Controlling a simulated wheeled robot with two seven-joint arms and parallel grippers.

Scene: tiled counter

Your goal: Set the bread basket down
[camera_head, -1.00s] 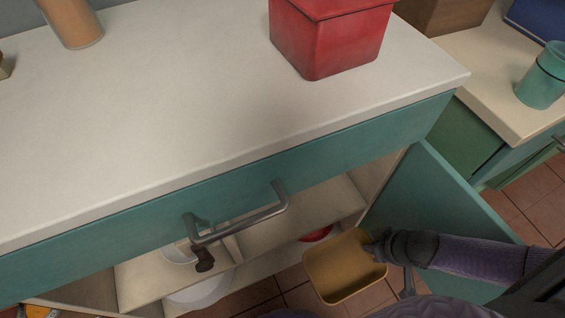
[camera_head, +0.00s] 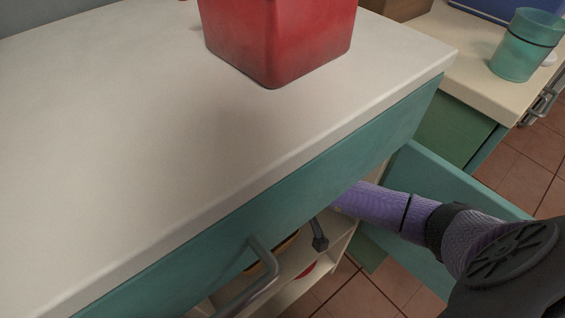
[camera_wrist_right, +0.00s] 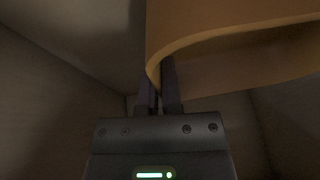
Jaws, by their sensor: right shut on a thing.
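The bread basket is a tan-yellow, open, box-like container. In the right wrist view the basket (camera_wrist_right: 215,28) fills the upper right, with its curved rim edge between the fingers. My right gripper (camera_wrist_right: 158,78) is shut on that wall. Plain walls around it show that it is inside the cabinet. In the head view my right arm reaches under the counter into the cabinet, and the gripper is hidden there. I cannot tell whether the basket touches a shelf. My left gripper is not in view.
A red container (camera_head: 278,40) stands on the white countertop (camera_head: 120,130). A teal cabinet door (camera_head: 455,180) stands open to the right of the cabinet. A metal handle (camera_head: 258,278) sticks out from the teal front. A teal cup (camera_head: 522,48) stands on the far counter.

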